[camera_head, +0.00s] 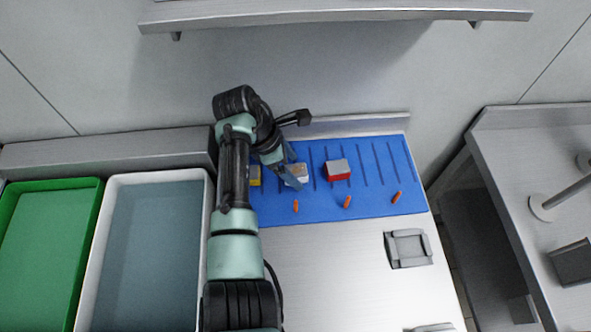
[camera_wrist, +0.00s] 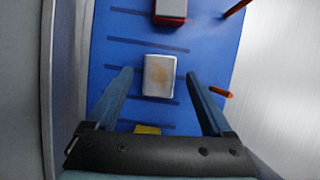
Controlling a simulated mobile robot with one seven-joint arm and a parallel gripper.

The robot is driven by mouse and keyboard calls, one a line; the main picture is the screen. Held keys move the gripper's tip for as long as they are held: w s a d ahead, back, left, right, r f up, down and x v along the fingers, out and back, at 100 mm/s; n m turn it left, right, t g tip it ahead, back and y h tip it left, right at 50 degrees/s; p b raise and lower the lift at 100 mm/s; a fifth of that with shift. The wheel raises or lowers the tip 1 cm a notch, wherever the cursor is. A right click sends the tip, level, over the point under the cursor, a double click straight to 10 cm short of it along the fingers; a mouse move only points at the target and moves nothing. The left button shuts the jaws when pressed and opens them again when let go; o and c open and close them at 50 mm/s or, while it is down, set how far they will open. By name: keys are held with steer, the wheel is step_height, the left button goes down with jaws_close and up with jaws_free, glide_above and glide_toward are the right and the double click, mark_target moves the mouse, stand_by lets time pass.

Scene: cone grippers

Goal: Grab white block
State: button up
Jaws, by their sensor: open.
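The white block (camera_wrist: 158,76) lies on the blue mat, with a tan patch on its top. In the head view the white block (camera_head: 297,172) shows partly beside my fingers. My gripper (camera_wrist: 163,80) is open, with one blue finger on each side of the white block and gaps between fingers and block. In the head view my gripper (camera_head: 290,172) is over the mat at the block. Whether the fingertips are at the block's height or above it, I cannot tell.
A red block with a grey top (camera_head: 338,170) is right of the white block. A yellow block (camera_head: 254,176) is partly hidden by my arm. Orange pegs (camera_head: 347,201) stand along the front of the blue mat (camera_head: 385,160). White (camera_head: 113,190) and green (camera_head: 50,187) bins are left.

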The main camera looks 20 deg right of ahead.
steer(key=shift+d+f, duration=0.1)
steer(key=shift+f, duration=0.15)
jaws_close()
steer(key=shift+r, duration=0.1)
